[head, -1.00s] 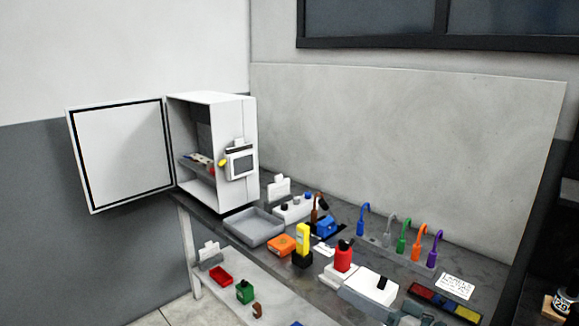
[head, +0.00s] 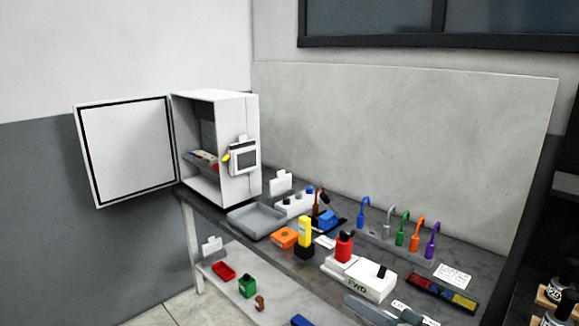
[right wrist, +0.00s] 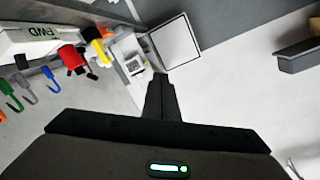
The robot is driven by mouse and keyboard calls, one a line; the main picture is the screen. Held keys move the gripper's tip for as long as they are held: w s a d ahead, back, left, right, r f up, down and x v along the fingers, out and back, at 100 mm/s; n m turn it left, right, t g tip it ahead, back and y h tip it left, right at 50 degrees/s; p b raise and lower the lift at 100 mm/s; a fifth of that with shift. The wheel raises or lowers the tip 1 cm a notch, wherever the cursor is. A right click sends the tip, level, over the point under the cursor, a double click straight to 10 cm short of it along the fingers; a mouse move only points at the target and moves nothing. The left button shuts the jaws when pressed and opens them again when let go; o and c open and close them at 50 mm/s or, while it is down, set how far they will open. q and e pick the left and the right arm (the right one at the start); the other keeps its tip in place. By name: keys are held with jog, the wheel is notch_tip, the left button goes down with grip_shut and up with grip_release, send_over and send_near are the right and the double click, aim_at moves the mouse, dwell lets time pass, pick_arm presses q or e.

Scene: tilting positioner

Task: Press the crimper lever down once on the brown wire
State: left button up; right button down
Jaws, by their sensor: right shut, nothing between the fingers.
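The crimper (head: 328,219) is a small blue block on a black base with a dark lever (head: 324,199) raised above it, in the middle of the bench. The brown wire (head: 316,201) stands upright at its left side; whether its end sits inside the crimper I cannot tell. The crimper cannot be made out in that view. My left gripper is not in view.
A grey tray (head: 256,221) and an open cabinet (head: 238,148) are left.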

jog(key=w+d+f+m+h+b, duration=0.1)
jog(key=d+f+h, duration=0.25)
jog(key=f, duration=0.95)
jog(key=w+d+f+m+h+b, duration=0.15)
jog(key=d+f, duration=0.25)
jog(key=f, duration=0.9)
jog(key=s+d+f+g+h+b, duration=0.25)
jog(key=s+f, duration=0.35)
jog(key=f, duration=0.7)
jog(key=s+d+f+g+h+b, duration=0.1)
jog(key=s+d+f, duration=0.3)
jog(key=f, duration=0.9)
jog(key=s+a+f+n+g+h+b, duration=0.1)
jog(key=s+f+g+b, duration=0.15)
jog(key=s+f, duration=1.25)
jog(key=s+a+f+n+g+h+b, duration=0.1)
jog(key=s+f+g, duration=0.2)
jog(key=s+f, duration=1.2)
jog(key=s+a+n+g, duration=0.1)
jog(key=s+g, duration=0.1)
jog(key=s, duration=1.7)
jog(key=shift+a+f+n+g+b, duration=0.2)
jog(key=shift+a+n+g+b, duration=0.15)
jog(key=shift+a+b, duration=0.1)
jog(key=c, duration=2.5)
grip_release()
jog(key=shift+s+h, duration=0.1)
jog(key=shift+h, duration=0.15)
